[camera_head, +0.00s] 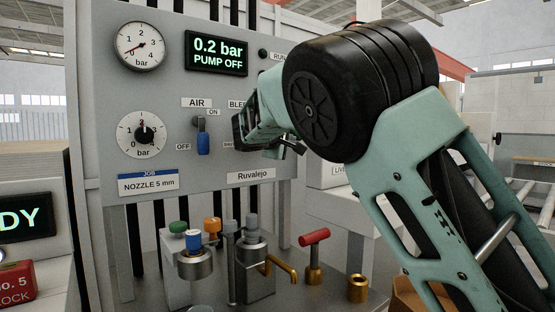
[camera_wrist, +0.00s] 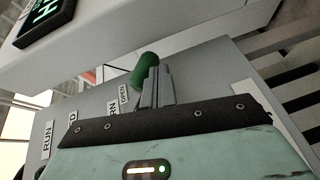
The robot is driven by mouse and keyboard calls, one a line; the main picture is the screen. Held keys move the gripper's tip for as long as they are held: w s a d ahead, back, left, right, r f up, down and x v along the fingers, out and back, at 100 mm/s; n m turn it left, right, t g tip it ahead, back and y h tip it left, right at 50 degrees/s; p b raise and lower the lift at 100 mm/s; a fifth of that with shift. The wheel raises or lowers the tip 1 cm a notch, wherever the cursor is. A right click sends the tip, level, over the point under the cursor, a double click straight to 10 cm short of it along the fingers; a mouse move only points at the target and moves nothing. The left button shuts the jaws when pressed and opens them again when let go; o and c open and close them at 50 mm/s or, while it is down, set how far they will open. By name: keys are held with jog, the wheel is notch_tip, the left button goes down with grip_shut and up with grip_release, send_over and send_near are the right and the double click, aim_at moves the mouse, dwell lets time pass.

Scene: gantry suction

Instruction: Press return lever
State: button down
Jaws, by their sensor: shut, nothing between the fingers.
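A lever with a red crossbar handle (camera_head: 314,237) stands at the front of the bench in the head view, apart from my arm. In the wrist view, my gripper (camera_wrist: 157,82) is shut and empty. In the head view my arm covers the panel's BLEED area and hides the fingertips.
The grey panel (camera_head: 170,90) holds gauges, a display (camera_head: 217,51) reading 0.2 bar, PUMP OFF, and a blue AIR switch (camera_head: 203,140). Below it are a blue-capped metal cup (camera_head: 194,262), a brass spout (camera_head: 281,268) and a brass fitting (camera_head: 357,288).

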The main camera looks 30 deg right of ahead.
jog(key=d+n+t+h+b, duration=0.1)
jog(key=b, duration=0.4)
jog(key=n+t+h+b, duration=0.1)
jog(key=b, duration=0.4)
jog(key=d+r+n+t+h+b, duration=0.1)
jog(key=h+b, duration=0.1)
jog(key=b, duration=0.4)
jog(key=shift+w+d+t, duration=0.25)
jog(key=shift+d+t, duration=0.05)
jog(key=shift+d, duration=0.05)
jog(key=shift+r, duration=0.15)
jog(key=shift+b, duration=0.3)
